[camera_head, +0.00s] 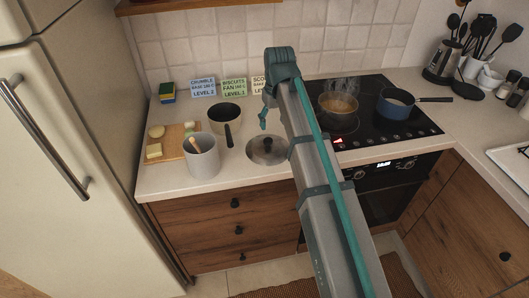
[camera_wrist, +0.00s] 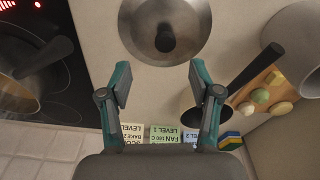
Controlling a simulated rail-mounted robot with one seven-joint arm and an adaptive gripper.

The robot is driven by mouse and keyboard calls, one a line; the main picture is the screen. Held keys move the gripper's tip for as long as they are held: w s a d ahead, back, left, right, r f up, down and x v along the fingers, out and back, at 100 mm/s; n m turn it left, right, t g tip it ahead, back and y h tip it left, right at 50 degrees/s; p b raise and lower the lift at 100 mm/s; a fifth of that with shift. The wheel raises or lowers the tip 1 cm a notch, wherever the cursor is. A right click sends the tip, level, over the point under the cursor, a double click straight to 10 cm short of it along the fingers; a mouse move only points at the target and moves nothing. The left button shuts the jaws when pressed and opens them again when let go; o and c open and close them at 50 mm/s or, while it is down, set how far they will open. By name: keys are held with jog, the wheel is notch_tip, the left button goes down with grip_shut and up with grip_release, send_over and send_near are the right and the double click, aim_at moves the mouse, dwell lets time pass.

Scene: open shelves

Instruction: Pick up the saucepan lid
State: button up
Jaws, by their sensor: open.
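The saucepan lid (camera_head: 266,149) is a round silver lid with a dark knob. It lies flat on the counter, knob up, left of the hob. In the wrist view the lid (camera_wrist: 187,22) is at the top, its upper edge cut off, with the knob near the centre line. My gripper (camera_head: 263,121) is above the counter on the back side of the lid. In the wrist view my gripper (camera_wrist: 160,80) has its fingers spread wide, with nothing between them, and the knob lies beyond the fingertips.
A pan (camera_head: 226,113) with a dark handle stands left of the lid. A grey canister (camera_head: 202,163) and a cutting board (camera_head: 163,150) with food are further left. Label cards (camera_head: 203,87) stand at the wall. The black hob (camera_head: 372,125) on the right holds two pots.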

jog(key=p, duration=0.1)
send_over(268, 139)
jog(key=s+d, duration=0.1)
notch_tip(268, 139, down, 5)
jog(key=shift+f, duration=0.1)
jog(key=shift+w+a+f+p, duration=0.15)
jog(key=shift+f+p, duration=0.2)
jog(key=shift+f, duration=0.25)
jog(key=shift+w+a+f+p, duration=0.1)
jog(key=shift+a+f+p, duration=0.05)
jog(key=shift+f+p, duration=0.35)
jog(key=shift+w+a+f+p, duration=0.15)
jog(key=shift+f+p, duration=0.1)
jog(key=shift+f, duration=1.2)
grip_shut()
